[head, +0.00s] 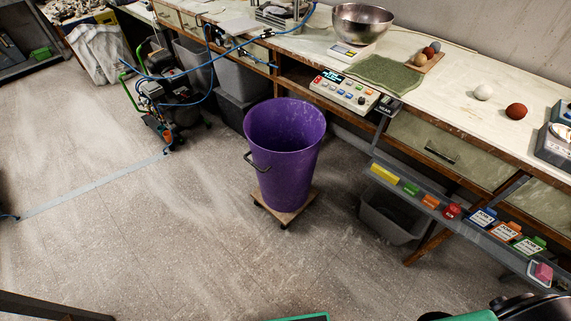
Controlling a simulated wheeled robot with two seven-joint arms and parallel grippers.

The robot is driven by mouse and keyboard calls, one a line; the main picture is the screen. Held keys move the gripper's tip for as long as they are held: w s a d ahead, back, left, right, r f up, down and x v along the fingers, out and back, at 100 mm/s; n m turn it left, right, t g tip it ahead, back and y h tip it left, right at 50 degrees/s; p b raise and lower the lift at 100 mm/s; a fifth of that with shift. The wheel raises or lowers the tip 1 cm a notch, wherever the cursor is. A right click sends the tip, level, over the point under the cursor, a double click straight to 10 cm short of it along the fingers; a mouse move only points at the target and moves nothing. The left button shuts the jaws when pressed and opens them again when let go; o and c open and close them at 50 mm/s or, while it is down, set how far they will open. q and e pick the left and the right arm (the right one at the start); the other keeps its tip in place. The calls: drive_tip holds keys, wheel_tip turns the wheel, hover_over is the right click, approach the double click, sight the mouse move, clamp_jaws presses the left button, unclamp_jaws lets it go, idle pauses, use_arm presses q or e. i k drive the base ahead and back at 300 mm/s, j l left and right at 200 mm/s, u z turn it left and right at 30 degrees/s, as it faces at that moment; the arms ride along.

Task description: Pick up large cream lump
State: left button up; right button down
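A cream lump (483,92), roundish, sits on the pale bench top (450,85) at the right of the head view. A red-brown lump (516,111) of similar size sits to its right, apart from it. Neither of my grippers shows in this view. Nothing touches the cream lump, and bare bench surrounds it.
A green mat (384,75), small board (428,63) with several small balls, steel bowl (362,22) and control box (343,92) stand left of the lump. A rail (470,217) with coloured blocks runs along the bench front. A purple bin (285,160) stands on open floor.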

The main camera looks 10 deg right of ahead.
sight(483, 92)
drive_tip(key=z, duration=1.6)
